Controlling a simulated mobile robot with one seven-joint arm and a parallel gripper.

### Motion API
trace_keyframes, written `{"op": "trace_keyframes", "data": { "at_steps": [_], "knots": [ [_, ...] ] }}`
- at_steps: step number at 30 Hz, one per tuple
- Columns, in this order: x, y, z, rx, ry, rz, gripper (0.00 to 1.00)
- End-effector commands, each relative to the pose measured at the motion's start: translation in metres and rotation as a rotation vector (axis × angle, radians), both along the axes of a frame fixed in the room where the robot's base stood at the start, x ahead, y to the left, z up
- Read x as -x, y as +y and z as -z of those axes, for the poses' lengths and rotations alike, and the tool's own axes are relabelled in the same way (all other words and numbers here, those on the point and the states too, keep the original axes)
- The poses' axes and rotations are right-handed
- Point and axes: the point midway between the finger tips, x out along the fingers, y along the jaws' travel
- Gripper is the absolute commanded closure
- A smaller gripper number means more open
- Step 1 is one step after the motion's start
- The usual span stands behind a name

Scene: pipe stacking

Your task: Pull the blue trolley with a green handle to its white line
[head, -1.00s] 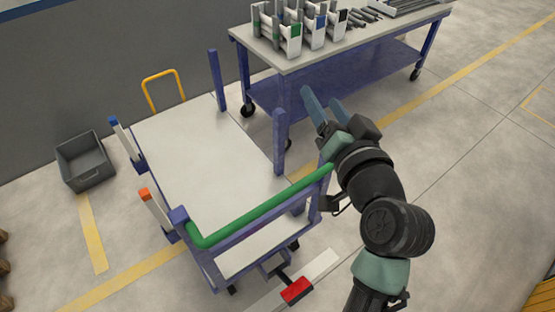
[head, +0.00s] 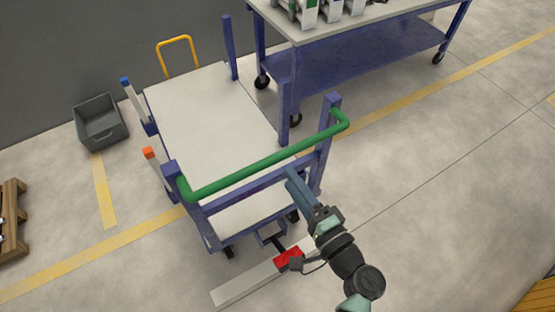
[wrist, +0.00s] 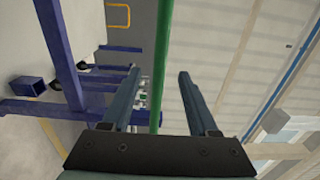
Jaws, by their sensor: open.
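The blue trolley (head: 205,120) has a pale flat deck and a green handle (head: 265,163) across its near end. A white line (head: 245,283) lies on the floor just in front of that end. My gripper (head: 291,176) is open and empty, with its fingertips close to the handle's near side in the head view. In the wrist view my gripper (wrist: 158,75) shows its two fingers apart, with the green handle (wrist: 160,55) running between them in the picture. I cannot tell whether the handle is within the fingers' reach.
A red pedal (head: 288,258) sticks out low at the trolley's near end, beside my wrist in the picture. A blue workbench (head: 350,58) stands behind right. A grey bin (head: 100,125) and a wooden pallet (head: 12,225) are at left. The floor at right is clear.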

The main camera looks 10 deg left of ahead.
Motion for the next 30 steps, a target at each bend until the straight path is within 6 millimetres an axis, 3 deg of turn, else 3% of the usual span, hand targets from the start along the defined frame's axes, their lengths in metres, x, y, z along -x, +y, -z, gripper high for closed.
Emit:
{"op": "trace_keyframes", "data": {
  "at_steps": [3,10,23,30],
  "knots": [
    [-0.024,0.019,0.004,0.001,-0.003,-0.006,0.40],
    [-0.057,0.042,0.002,0.002,-0.002,-0.003,0.40],
    [-0.067,0.048,0.000,0.000,0.000,0.000,0.40],
    [-0.067,0.048,0.000,0.001,-0.001,0.000,0.80]
  ]
}}
